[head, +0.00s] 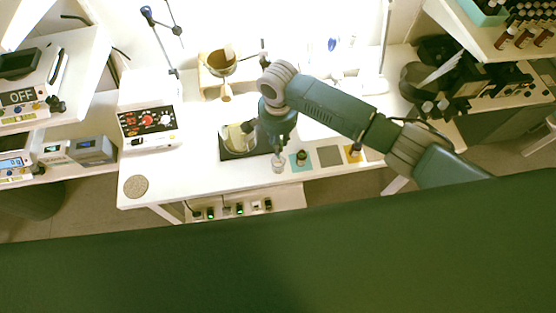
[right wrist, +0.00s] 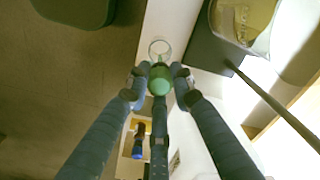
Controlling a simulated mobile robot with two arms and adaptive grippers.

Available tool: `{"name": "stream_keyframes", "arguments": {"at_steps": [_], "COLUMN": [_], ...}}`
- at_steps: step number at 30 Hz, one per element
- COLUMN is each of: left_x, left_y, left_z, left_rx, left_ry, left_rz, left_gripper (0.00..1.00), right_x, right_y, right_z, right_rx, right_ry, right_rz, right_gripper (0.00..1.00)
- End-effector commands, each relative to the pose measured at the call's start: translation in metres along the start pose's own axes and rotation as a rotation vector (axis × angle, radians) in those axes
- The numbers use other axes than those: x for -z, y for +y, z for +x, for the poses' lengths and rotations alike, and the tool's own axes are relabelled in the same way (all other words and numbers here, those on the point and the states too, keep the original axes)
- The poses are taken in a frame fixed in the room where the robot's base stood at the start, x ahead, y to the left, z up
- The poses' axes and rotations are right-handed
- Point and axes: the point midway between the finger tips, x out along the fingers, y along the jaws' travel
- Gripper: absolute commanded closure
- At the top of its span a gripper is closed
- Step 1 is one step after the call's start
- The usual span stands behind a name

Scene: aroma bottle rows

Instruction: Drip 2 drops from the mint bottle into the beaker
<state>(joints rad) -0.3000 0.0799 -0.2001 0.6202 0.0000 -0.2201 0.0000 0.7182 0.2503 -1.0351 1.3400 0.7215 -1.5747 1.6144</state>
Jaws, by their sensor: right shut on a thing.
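My right gripper (head: 278,144) reaches down over the front of the white table. In the right wrist view, its fingers (right wrist: 158,78) are shut on a green bottle (right wrist: 160,82), which I take to be the mint bottle. A small clear glass beaker (head: 278,165) stands at the table's front, below the gripper. Its round rim (right wrist: 160,47) shows just beyond the held bottle in the wrist view. The bottle's tip and any drops cannot be made out. A grey-green mat (head: 330,156) lies bare. My left gripper is not in view.
A dark-capped bottle (head: 301,157) stands right of the beaker. A blue-topped bottle (head: 355,149) stands on a yellow mat farther right. The table's front left is mostly clear, with a round cork-coloured mat (head: 136,186).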

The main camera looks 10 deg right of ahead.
Motion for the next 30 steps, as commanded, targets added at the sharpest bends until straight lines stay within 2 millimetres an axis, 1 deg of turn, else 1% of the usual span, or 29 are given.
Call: {"name": "stream_keyframes", "arguments": {"at_steps": [5,12,18,22,30], "left_x": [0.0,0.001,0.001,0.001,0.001], "left_y": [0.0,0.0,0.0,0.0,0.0], "left_z": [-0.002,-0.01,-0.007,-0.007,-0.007], "left_rx": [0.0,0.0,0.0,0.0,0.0], "left_ry": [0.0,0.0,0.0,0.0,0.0], "left_rz": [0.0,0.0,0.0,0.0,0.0], "left_gripper": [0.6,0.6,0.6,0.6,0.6], "right_x": [0.0,0.0,0.0,0.0,0.001], "right_y": [0.0,0.0,-0.001,0.0,0.0], "right_z": [-0.004,-0.024,-0.036,-0.04,-0.04], "right_rx": [0.001,0.002,0.002,0.0,0.0], "right_ry": [0.0,-0.001,0.0,0.0,0.001], "right_rz": [0.0,0.0,0.0,0.0,-0.002], "right_gripper": [0.83,0.83,0.83,0.83,0.83]}}
